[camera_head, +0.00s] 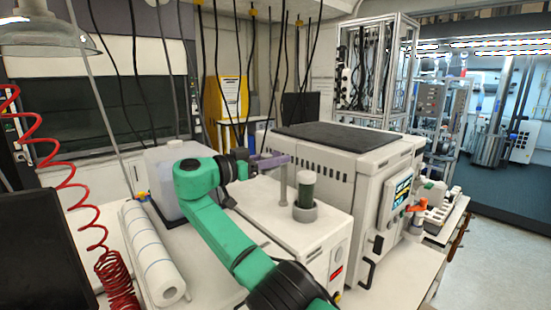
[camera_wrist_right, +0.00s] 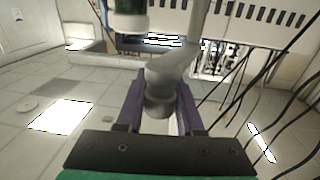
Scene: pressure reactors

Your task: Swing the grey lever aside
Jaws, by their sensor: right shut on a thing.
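The grey lever (camera_head: 283,183) is an upright post on top of a white reactor unit (camera_head: 318,232). In the right wrist view the lever's rounded end (camera_wrist_right: 160,92) sits between the two purple fingers. My right gripper (camera_head: 272,161), on the green arm, is at the top of the lever. It is shut on the lever, with a finger on each side in the wrist view (camera_wrist_right: 160,108). A dark green vial (camera_head: 306,188) stands in a grey round holder (camera_head: 305,212) just right of the lever. My left gripper is not in view.
A large white machine (camera_head: 347,150) with a dark top and a screen stands behind and right of the unit. A white paper roll (camera_head: 153,255) and a translucent container (camera_head: 180,165) are at left. Black cables hang behind. A red coiled hose (camera_head: 100,235) hangs far left.

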